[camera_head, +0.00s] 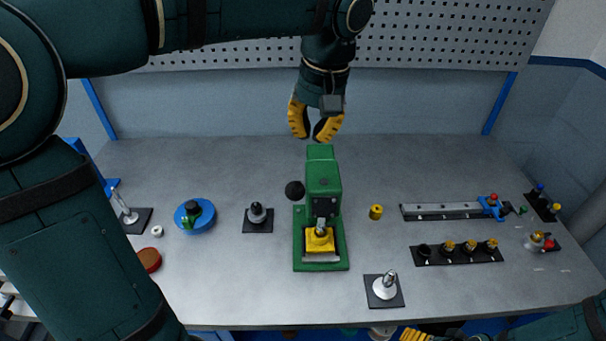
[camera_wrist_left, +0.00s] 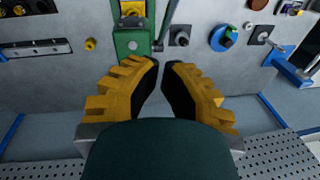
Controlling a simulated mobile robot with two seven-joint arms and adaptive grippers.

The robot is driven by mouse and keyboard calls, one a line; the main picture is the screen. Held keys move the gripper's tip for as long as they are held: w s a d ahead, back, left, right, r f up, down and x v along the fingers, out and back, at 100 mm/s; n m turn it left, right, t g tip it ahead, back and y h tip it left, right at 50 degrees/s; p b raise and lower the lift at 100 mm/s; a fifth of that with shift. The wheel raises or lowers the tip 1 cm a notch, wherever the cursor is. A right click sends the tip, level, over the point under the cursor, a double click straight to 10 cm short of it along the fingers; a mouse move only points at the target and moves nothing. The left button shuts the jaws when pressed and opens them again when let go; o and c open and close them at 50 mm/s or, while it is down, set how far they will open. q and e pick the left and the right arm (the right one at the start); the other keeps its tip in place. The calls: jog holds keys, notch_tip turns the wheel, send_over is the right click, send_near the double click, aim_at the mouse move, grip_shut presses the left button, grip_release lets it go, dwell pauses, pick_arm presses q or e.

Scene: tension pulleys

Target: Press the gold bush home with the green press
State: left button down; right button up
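The green press (camera_head: 323,180) stands mid-bench; its top also shows in the left wrist view (camera_wrist_left: 132,42). Its lever ends in a black knob (camera_head: 295,190), left of the column. A yellow block (camera_head: 320,243) sits at its base under the silver ram (camera_head: 320,227); I cannot tell whether a bush is between them. A small gold bush (camera_head: 376,211) stands on the bench right of the press. My left gripper (camera_head: 313,138) is empty and partly open behind the press, its fingertips close but apart. Yellow finger parts of my right gripper (camera_head: 415,335) show at the bottom edge, mostly cut off.
A black rack (camera_head: 457,258) with gold-topped pieces and a rail with a blue clamp (camera_head: 491,207) are at right. A silver post on a plate (camera_head: 385,289) stands front right. A dark-topped post (camera_head: 257,214) and blue disc (camera_head: 195,216) are at left. The back strip is clear before the wall.

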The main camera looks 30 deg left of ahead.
aim_at(296, 190)
pick_arm(q)
notch_tip(296, 190, down, 9)
jog(key=s, duration=0.2)
jog(key=shift+s+a+r+b, duration=0.15)
jog(key=shift+s+b, duration=0.15)
jog(key=shift+s, duration=0.05)
pick_arm(e)
jog(key=shift+f, duration=0.5)
jog(key=shift+f, duration=0.1)
